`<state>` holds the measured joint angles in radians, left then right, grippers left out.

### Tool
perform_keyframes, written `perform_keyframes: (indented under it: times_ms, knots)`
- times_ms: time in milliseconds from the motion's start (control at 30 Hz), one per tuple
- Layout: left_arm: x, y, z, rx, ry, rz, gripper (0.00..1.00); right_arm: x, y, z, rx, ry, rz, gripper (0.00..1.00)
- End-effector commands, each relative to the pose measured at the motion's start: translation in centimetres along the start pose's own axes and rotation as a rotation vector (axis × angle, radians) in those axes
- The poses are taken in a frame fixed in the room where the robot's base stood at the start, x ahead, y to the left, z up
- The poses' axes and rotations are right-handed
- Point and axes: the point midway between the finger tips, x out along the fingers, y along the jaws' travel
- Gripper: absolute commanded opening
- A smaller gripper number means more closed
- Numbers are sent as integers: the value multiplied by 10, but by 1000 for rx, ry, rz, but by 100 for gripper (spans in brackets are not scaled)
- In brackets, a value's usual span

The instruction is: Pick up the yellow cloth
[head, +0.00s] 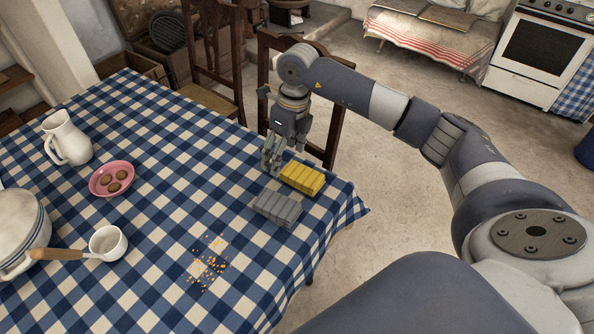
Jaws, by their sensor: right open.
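The yellow cloth (302,178) lies folded on the blue-and-white checked tablecloth, near the table's right corner. A folded grey cloth (277,208) lies just in front of it, to the lower left. My right gripper (271,165) points down over the table at the left end of the yellow cloth. It is open, with nothing seen between its fingers. I cannot tell whether a finger touches the cloth. My left gripper is not in view.
Crumbs (208,264) are scattered on the tablecloth (180,190). A white jug (67,138), a pink plate (97,190) with cookies, a white cup (108,243) and a pot (18,232) stand at the left. Wooden chairs (214,60) stand behind the table.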

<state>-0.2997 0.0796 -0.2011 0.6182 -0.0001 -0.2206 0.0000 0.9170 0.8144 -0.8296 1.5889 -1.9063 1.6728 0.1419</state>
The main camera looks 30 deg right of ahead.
Motion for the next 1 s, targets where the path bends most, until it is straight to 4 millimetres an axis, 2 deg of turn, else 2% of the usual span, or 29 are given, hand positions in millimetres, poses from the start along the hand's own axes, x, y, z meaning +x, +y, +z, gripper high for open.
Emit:
perform_keyframes:
  times_ms: [33, 100, 200, 400, 667, 833, 1000]
  knots:
    - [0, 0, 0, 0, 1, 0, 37, -7, -17, -8, 19, 36, -48, 80]
    - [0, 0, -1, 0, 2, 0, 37, -14, -31, -16, 37, 73, -91, 80]
    - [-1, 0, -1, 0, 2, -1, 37, -11, -40, -23, 50, 101, -118, 80]
    - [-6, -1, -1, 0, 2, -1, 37, 20, -44, -28, 52, 105, -119, 80]
    - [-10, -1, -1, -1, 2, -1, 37, 42, -46, -29, 50, 102, -118, 80]
    - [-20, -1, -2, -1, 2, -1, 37, 66, -46, -33, 51, 105, -115, 80]
    - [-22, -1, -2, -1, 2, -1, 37, 86, -49, -34, 50, 101, -116, 80]
